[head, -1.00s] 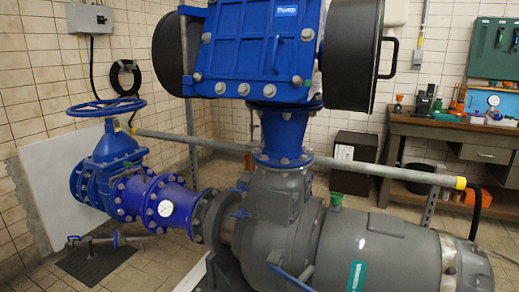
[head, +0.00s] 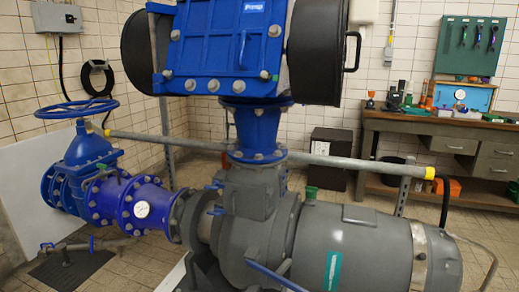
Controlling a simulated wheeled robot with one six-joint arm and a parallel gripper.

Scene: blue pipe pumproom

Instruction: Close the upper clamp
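I cannot tell for sure which part is the upper clamp. Two small blue levers stick out on the left side of the grey pump casing (head: 247,197) in the head view. The higher lever (head: 214,186) sits just above the lower lever (head: 216,211). They are too small to tell whether either is open or closed. A longer blue lever (head: 275,277) slants down across the front of the casing. My gripper is not in view, so nothing shows near these levers.
A blue box (head: 225,45) with black drums on both sides stands above the pump. A blue valve with a handwheel (head: 77,108) is at left. A grey rail (head: 300,158) runs behind the pump. A workbench (head: 440,135) stands at the back right. Some tiled floor is clear between.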

